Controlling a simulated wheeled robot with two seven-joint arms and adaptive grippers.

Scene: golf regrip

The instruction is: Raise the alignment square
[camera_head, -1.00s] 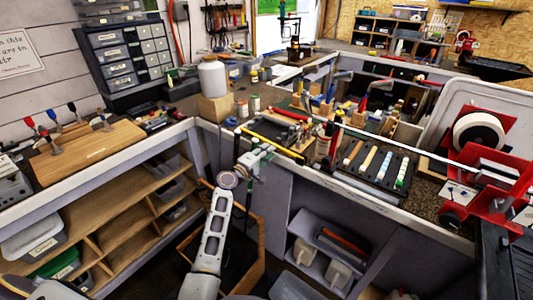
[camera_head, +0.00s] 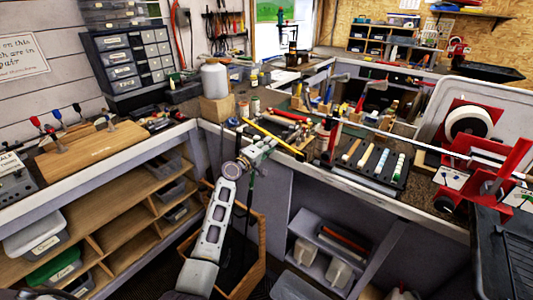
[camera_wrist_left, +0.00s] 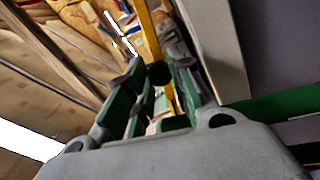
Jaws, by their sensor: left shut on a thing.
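The alignment square seems to be the long yellow bar (camera_head: 273,137) above the front edge of the bench; I see no clear second leg. My left gripper (camera_head: 266,146) reaches it from the front and is shut on it. In the left wrist view the yellow bar (camera_wrist_left: 148,32) runs between the two fingers of the gripper (camera_wrist_left: 158,80), which partly hide it. In the head view it slants down to the right, and I cannot tell its exact height over the bench. My right gripper is not in view.
A white bottle (camera_head: 214,78) stands on a wooden block (camera_head: 216,109) behind. To the right are a dark tray of grips (camera_head: 368,163) and a red stand (camera_head: 483,160) with a long shaft. Wooden shelves (camera_head: 125,215) lie front left. The bench behind the bar is crowded.

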